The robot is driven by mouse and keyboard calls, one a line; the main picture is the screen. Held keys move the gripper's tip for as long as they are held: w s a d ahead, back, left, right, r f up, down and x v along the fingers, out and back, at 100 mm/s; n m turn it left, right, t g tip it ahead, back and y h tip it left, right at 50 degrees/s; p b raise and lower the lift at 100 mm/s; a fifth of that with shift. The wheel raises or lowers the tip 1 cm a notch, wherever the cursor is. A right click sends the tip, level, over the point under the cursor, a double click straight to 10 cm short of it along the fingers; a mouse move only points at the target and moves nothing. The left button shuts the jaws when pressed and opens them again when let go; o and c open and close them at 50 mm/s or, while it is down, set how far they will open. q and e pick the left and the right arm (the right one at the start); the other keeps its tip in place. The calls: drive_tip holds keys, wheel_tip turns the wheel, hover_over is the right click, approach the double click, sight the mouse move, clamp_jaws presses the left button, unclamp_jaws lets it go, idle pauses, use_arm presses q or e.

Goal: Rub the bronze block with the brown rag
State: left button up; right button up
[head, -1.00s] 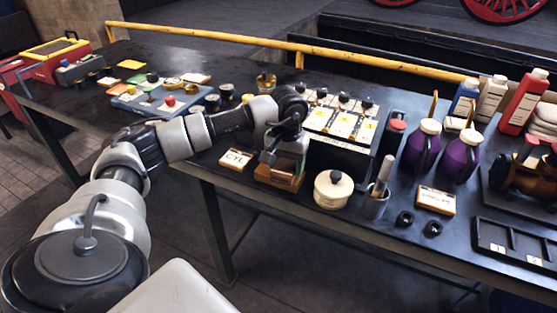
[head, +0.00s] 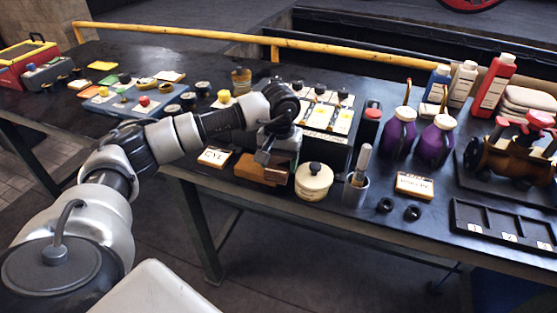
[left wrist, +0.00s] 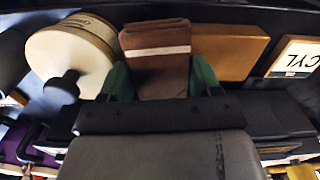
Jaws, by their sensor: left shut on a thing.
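The brown rag (left wrist: 157,58), a folded pad with a pale stripe, is between the green fingertips of my left gripper (left wrist: 160,82) in the left wrist view. My left gripper (head: 266,156) is shut on it. The bronze block (left wrist: 230,52) is flat and orange-brown and lies right beside and partly behind the rag in that view. In the head view the block (head: 250,166) lies on the bench near the front edge, partly hidden by my gripper. I cannot tell whether the rag touches it. My right gripper is not in view.
A CYL card (head: 214,157) lies left of the block. A cream round jar (head: 313,182) with a black knob stands close on its right. A grey cup (head: 356,190) with a tool is further right. A dark box with yellow labels (head: 328,118) stands behind.

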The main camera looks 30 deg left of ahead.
use_arm(q)
drive_tip(key=shift+r+p, duration=1.55)
drive_tip(key=shift+r, duration=1.35)
drive_tip(key=shift+r+p, duration=0.95)
drive_tip(key=shift+r, duration=0.6)
drive_tip(key=shift+f, duration=0.1)
